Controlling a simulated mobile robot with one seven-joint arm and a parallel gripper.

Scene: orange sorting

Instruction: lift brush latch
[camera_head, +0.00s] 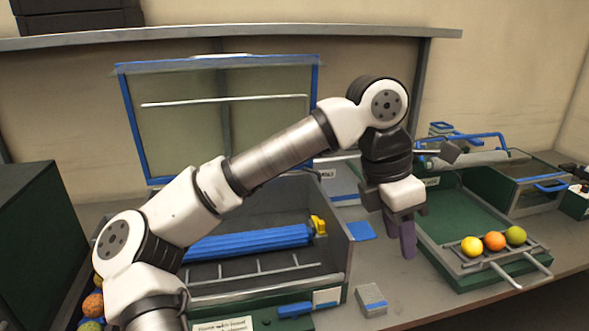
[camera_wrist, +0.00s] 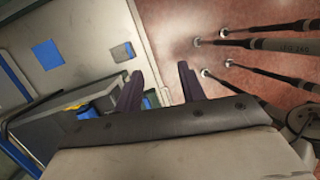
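The blue brush roller (camera_head: 250,242) lies across an open-topped machine box (camera_head: 345,255). A yellow latch piece (camera_head: 319,226) stands at the roller's right end, and I take it to be the brush latch. In the wrist view a yellow piece (camera_wrist: 75,107) shows at the lower left, partly hidden behind my gripper. My gripper (camera_head: 402,238) hangs fingers-down in the air to the right of the box, apart from the latch. In the wrist view its two dark fingers (camera_wrist: 160,82) stand apart with nothing between them.
A grey block (camera_head: 371,300) sits on the bench right of the box, and a blue square (camera_head: 361,230) lies behind it. A green tray (camera_head: 450,216) stands at the right, with yellow, orange and green fruit (camera_head: 494,241) at its front rack. A blue-framed panel (camera_head: 318,90) stands behind.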

